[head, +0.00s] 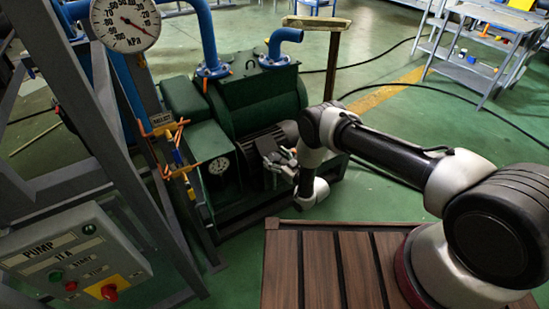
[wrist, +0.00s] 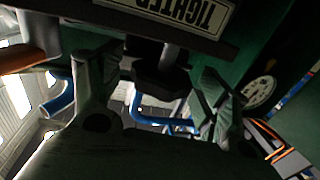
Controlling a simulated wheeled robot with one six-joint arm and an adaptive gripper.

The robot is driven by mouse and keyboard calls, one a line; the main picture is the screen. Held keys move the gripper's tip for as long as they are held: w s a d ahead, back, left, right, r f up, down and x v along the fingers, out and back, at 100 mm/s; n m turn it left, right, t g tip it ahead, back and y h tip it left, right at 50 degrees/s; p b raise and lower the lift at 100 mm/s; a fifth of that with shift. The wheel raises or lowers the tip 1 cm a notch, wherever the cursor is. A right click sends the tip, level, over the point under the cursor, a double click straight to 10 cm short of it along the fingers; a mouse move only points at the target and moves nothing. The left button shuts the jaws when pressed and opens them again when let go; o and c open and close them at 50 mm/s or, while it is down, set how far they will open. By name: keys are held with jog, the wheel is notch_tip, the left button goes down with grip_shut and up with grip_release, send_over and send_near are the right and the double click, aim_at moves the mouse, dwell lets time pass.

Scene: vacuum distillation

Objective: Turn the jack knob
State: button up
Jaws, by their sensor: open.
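In the wrist view, a dark knob (wrist: 160,84) on a short stem hangs below a dark plate with an upside-down label (wrist: 175,10) that reads in part "TIGHTE". It looks like the jack knob. My gripper (wrist: 160,100) is open, with one finger on each side of the knob and visible gaps between fingers and knob. I cannot tell how deep the knob sits between the fingertips. In the head view my gripper (head: 274,163) is beside the motor of the green pump (head: 262,100). The knob cannot be made out there.
A pressure gauge (head: 125,22) and a grey pump control panel (head: 75,262) with a red knob stand at the left on a metal frame. Orange-handled valves (head: 176,150) stand close left of the pump.

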jog(key=shift+w+a, duration=0.2)
jog(key=shift+a, duration=0.05)
jog(key=c, duration=1.1)
jog(key=shift+o, duration=0.2)
jog(key=shift+a+m+t+h, duration=0.2)
jog(key=shift+m+t+h, duration=0.8)
jog(key=shift+h, duration=0.3)
jog(key=shift+d+m+t+h, duration=0.25)
jog(key=shift+m+t+h, duration=0.45)
jog(key=shift+m+h, duration=0.45)
jog(key=o, duration=1.1)
jog(key=shift+c, duration=0.2)
